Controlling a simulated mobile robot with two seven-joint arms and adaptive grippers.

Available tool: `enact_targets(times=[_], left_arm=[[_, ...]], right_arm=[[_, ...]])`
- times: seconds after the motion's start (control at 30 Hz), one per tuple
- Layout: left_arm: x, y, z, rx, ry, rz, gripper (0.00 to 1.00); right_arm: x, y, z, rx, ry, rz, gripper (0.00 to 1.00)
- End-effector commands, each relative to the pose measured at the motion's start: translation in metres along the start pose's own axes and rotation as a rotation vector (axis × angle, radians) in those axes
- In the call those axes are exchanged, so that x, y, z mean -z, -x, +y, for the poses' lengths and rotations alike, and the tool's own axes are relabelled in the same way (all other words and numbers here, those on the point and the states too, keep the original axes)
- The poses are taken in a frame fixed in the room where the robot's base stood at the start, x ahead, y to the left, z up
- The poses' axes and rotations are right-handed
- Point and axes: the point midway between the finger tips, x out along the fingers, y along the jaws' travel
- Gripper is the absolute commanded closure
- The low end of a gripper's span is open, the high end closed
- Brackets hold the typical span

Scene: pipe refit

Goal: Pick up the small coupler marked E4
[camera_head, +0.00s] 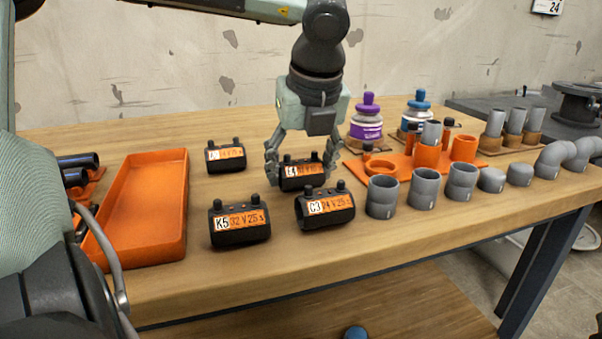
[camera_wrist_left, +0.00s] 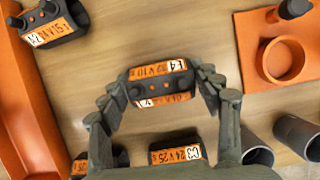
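The small coupler marked E4 (camera_head: 302,174) is a short black cylinder with two knobs and an orange label. It lies on the wooden table, and it also shows in the left wrist view (camera_wrist_left: 161,84). My left gripper (camera_head: 302,163) points down over it, fingers spread on either side of its two ends. In the left wrist view the fingertips (camera_wrist_left: 162,90) sit close to the ends, with what look like narrow gaps. My right gripper is not in view.
Couplers K5 (camera_head: 240,223) and C3 (camera_head: 325,207) lie in front, another (camera_head: 225,156) behind left. An orange tray (camera_head: 143,205) is at left. Grey pipe fittings (camera_head: 424,188) and an orange mat (camera_head: 385,161) with an orange ring (camera_wrist_left: 284,61) are at right.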

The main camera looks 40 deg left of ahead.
Motion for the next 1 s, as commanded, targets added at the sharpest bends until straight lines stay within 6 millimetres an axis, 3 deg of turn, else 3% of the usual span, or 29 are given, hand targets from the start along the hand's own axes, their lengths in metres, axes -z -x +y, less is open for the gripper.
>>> enact_targets(times=[0.03,0.23,0.67,0.93,1.0], left_arm=[[0.0,0.0,0.0,0.0,0.0,0.0,0.47],[0.0,0.0,0.0,0.0,0.0,0.0,0.71],[-0.003,0.005,0.0,0.001,0.001,-0.003,0.71],[-0.018,0.042,-0.001,0.002,0.003,-0.005,0.71],[-0.028,0.045,0.013,0.007,0.007,-0.001,0.71]], right_arm=[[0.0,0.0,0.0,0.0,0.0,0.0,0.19],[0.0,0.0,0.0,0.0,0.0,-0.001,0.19],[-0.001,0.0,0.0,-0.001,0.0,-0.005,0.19],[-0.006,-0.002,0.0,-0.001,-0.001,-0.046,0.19],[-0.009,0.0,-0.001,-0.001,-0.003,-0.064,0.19]])
